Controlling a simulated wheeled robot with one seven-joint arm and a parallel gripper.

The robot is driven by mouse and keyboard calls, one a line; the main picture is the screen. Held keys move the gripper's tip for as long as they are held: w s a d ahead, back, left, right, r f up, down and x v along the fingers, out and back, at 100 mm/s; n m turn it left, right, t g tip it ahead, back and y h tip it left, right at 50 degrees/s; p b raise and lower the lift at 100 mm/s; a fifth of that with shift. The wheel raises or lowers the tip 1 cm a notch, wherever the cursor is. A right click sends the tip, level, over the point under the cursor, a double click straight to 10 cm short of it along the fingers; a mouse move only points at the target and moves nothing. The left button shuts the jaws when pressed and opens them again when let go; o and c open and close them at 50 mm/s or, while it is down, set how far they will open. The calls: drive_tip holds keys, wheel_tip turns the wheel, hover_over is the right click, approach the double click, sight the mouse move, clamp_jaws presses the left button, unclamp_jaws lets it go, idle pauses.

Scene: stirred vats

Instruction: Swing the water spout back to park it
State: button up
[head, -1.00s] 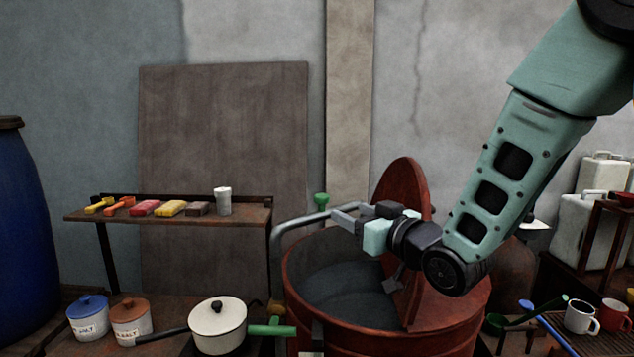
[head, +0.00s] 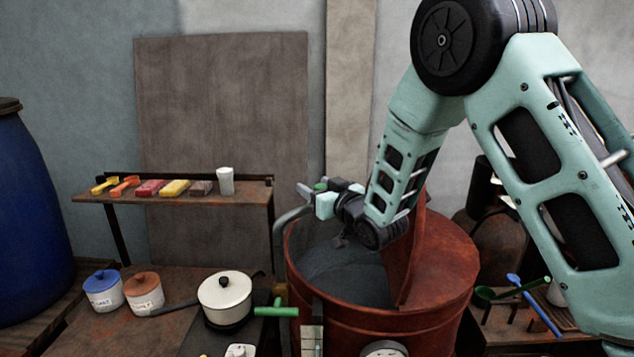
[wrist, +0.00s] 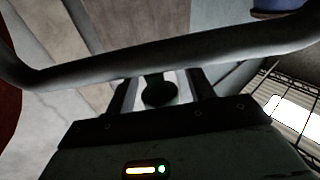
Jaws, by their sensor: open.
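The water spout is a bent grey pipe (head: 279,232) rising at the left side of the red vat (head: 440,290) and curving toward my gripper. Its far end is hidden behind my gripper and arm. My gripper (head: 307,190) is open above the vat's back left rim. In the wrist view the pipe (wrist: 160,60) runs crosswise past the fingertips of my gripper (wrist: 160,88). I cannot tell whether the fingers touch the pipe.
A shelf (head: 240,198) with coloured blocks, scoops and a white cup stands left of the vat. Below it are a white pot (head: 225,296) and two lidded jars. The upright red lid (head: 416,235) is close to my arm. A blue barrel (head: 30,220) is far left.

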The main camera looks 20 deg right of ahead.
clamp_jaws()
drive_tip(key=w+a+n+g+y+b, duration=0.3)
drive_tip(key=w+a+n+g+y, duration=0.3)
drive_tip(key=a+n+g+y, duration=0.6)
drive_tip(key=shift+a+n+g, duration=0.15)
drive_tip(key=shift+n+g, duration=0.65)
drive_tip(key=shift+g, duration=1.2)
drive_tip(key=shift+r, duration=0.1)
unclamp_jaws()
drive_tip(key=shift+a, duration=0.1)
